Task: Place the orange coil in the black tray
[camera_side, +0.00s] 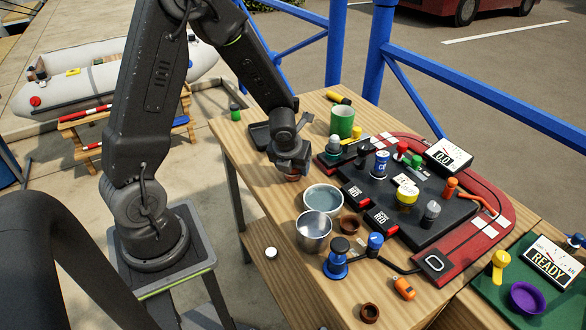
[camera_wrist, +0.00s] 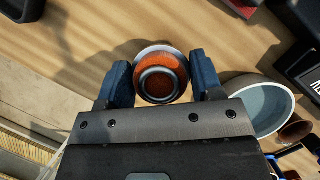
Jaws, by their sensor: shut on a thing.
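My gripper (camera_side: 291,160) is over the left-back part of the wooden table, its jaws pointing down. In the wrist view my gripper (camera_wrist: 163,83) has its two blue-grey fingers on either side of a round orange piece with a dark ring at its centre, which I take for the orange coil (camera_wrist: 160,75). In the side view only a small reddish-brown bit of the coil (camera_side: 293,178) shows below the jaws. The black tray-like panel (camera_side: 455,213) lies on a red board to the right, with several small things on it. Whether the coil touches the table is unclear.
A grey-blue bowl (camera_side: 323,199) and a metal cup (camera_side: 313,232) stand just right of my gripper. A green cup (camera_side: 342,121) stands behind.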

